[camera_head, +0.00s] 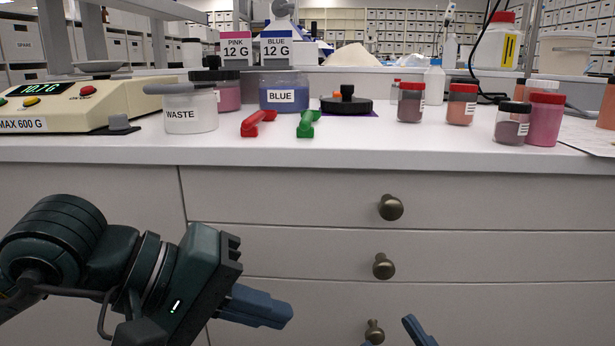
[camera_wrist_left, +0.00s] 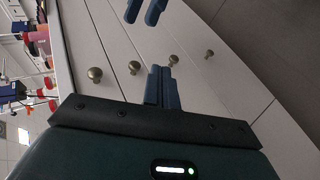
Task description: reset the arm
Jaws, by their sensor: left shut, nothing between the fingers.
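My left gripper (camera_head: 286,314) is in front of the drawers, below the bench top, at the lower left of the head view. Its blue fingers are together with nothing between them. They also show closed in the left wrist view (camera_wrist_left: 160,72). My right gripper (camera_head: 396,337) shows only its blue fingertips at the bottom edge of the head view. The tips stand apart with nothing seen between them. It also shows at the top of the left wrist view (camera_wrist_left: 145,10). Most of the right arm is out of view.
The white bench top (camera_head: 300,150) holds a scale (camera_head: 60,105), a WASTE tub (camera_head: 191,112), a BLUE jar (camera_head: 284,93), red (camera_head: 258,122) and green (camera_head: 308,123) scoops, a black-knobbed lid (camera_head: 346,103) and several pigment jars. Drawer knobs (camera_head: 390,207) stick out near my grippers.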

